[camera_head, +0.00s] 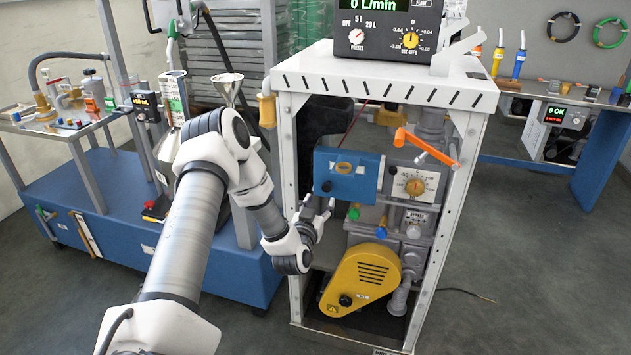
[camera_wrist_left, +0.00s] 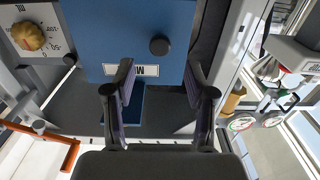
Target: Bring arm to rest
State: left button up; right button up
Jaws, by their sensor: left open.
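My left arm comes in from the left in the head view, its left gripper (camera_head: 319,202) open at the left front edge of the white dispenser frame (camera_head: 293,200). My right gripper is not in view.
An orange-handled lever (camera_head: 425,147) sticks out from the frame. A yellow pump cover (camera_head: 362,280) sits low inside it. A blue bench (camera_head: 110,215) with a funnel (camera_head: 227,85) stands behind my arm. A blue workbench (camera_head: 590,180) is at right. Floor between is mostly clear.

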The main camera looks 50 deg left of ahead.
pick_arm(q)
jog(key=v, duration=0.4)
dwell(0.4)
